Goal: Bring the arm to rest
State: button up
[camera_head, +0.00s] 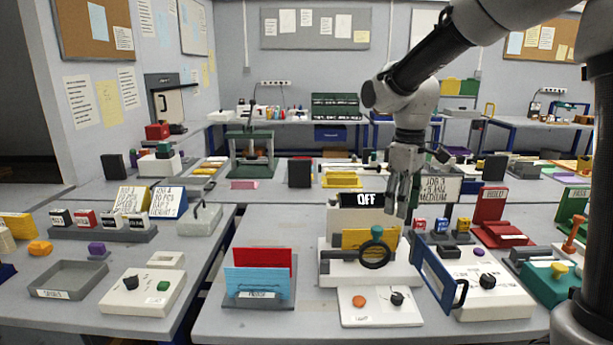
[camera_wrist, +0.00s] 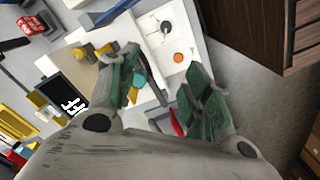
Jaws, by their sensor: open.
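My gripper (camera_head: 402,195) hangs from my arm above the right side of the plotter in the head view, fingers pointing down. In the wrist view my gripper (camera_wrist: 165,92) shows two spread fingers with green pads and nothing between them. The plotter (camera_head: 370,268) is a white machine with a black "OFF" display (camera_head: 369,199), a yellow plate (camera_head: 371,238) and a dark ring-shaped handle with a green knob. The display also shows in the wrist view (camera_wrist: 64,93). I cannot tell the exact gap between the fingers and the machine.
A white control box (camera_head: 380,306) with an orange and a black knob stands in front. A holder with red and blue cards (camera_head: 259,277) stands left. Other devices crowd the right; bare table (camera_head: 222,325) shows at the front left.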

jog(key=s+d+r+m+t, duration=0.2)
jog(key=s+d+m, duration=0.2)
jog(key=s, duration=0.7)
jog(key=s+d+r+m+t, duration=0.2)
jog(key=s+d+m, duration=0.3)
jog(key=s+d, duration=0.4)
jog(key=shift+s+r+t, duration=0.3)
jog(key=shift+s+r, duration=0.05)
jog(key=shift+s, duration=0.75)
dwell(0.4)
